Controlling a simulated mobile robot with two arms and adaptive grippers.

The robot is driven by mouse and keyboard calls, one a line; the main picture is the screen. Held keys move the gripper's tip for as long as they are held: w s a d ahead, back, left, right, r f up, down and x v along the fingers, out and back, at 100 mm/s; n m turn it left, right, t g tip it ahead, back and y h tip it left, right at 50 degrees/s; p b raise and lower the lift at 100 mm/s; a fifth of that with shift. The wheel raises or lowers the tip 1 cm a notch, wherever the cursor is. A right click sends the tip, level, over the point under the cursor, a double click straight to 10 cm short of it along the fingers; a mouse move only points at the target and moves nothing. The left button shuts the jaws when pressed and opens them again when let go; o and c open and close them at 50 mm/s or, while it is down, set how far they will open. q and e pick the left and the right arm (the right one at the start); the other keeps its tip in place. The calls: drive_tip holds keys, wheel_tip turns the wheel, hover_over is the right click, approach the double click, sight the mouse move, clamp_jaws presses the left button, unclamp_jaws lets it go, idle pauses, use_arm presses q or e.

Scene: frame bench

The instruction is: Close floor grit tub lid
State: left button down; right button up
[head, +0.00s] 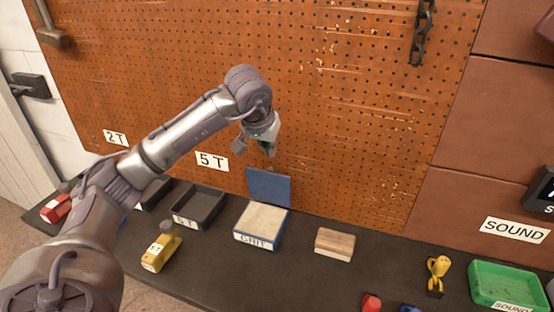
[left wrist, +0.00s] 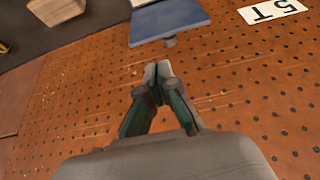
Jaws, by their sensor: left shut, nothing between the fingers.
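The grit tub (head: 259,226) is a blue box with a white GRIT label, filled with pale grit, on the dark bench. Its blue lid (head: 268,186) stands open, raised at the tub's back edge near the pegboard. In the left wrist view the lid (left wrist: 168,18) shows at the top. My left gripper (head: 270,151) is above and behind the lid, close to the pegboard. In the left wrist view its fingers (left wrist: 157,72) are together and empty, a short way from the lid. My right gripper is in neither view.
A wooden block (head: 335,243) lies right of the tub. Left of it are a black tray (head: 201,206) and a yellow object (head: 162,248). A green tray (head: 507,286) and a small yellow object (head: 437,274) stand farther right. The pegboard (head: 340,130) rises behind the bench.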

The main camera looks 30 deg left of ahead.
sight(276, 181)
use_arm(q)
drive_tip(key=x, duration=0.5)
drive_tip(key=p+x, duration=0.1)
drive_tip(key=x, duration=0.3)
drive_tip(key=shift+w+d+f+p, duration=0.2)
drive_tip(key=shift+f+p, duration=0.1)
drive_tip(key=shift+f, duration=0.1)
drive_tip(key=shift+s, duration=0.1)
